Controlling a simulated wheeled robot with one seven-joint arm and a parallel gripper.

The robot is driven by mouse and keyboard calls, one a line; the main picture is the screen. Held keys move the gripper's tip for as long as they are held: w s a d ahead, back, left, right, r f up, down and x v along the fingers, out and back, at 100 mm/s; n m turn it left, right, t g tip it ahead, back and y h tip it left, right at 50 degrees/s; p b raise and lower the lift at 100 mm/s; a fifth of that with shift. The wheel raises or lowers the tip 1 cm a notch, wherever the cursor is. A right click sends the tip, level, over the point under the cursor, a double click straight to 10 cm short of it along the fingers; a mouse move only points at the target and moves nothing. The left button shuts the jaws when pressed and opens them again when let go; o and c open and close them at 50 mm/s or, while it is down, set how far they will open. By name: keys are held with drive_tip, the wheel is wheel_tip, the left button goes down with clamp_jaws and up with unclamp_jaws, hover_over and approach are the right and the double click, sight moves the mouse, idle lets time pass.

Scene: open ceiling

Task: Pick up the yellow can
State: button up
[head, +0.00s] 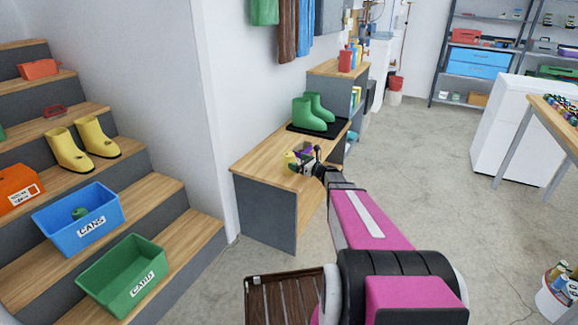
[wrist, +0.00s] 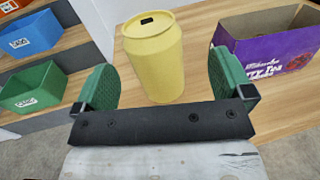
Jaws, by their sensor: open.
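The yellow can (wrist: 155,62) stands upright on a wooden bench top (wrist: 215,105), in the middle of the wrist view. My gripper (wrist: 160,85) is open, with one green finger pad to each side of the can and gaps showing between pads and can. The can's lower front edge comes close to the gripper's dark body. In the head view the can (head: 290,157) is small and partly hidden by my gripper (head: 308,160) at the bench (head: 255,160).
A purple box (wrist: 262,40) stands right of the can, close to the right finger. Green boots (head: 313,112) stand on a dark mat behind.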

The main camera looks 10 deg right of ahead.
sight(288, 159)
drive_tip(key=shift+s+a+x, duration=0.15)
drive_tip(key=shift+x, duration=1.35)
drive_tip(key=shift+s+a+x, duration=0.1)
drive_tip(key=shift+a+x, duration=0.05)
drive_tip(key=shift+x, duration=1.3)
drive_tip(key=c, duration=1)
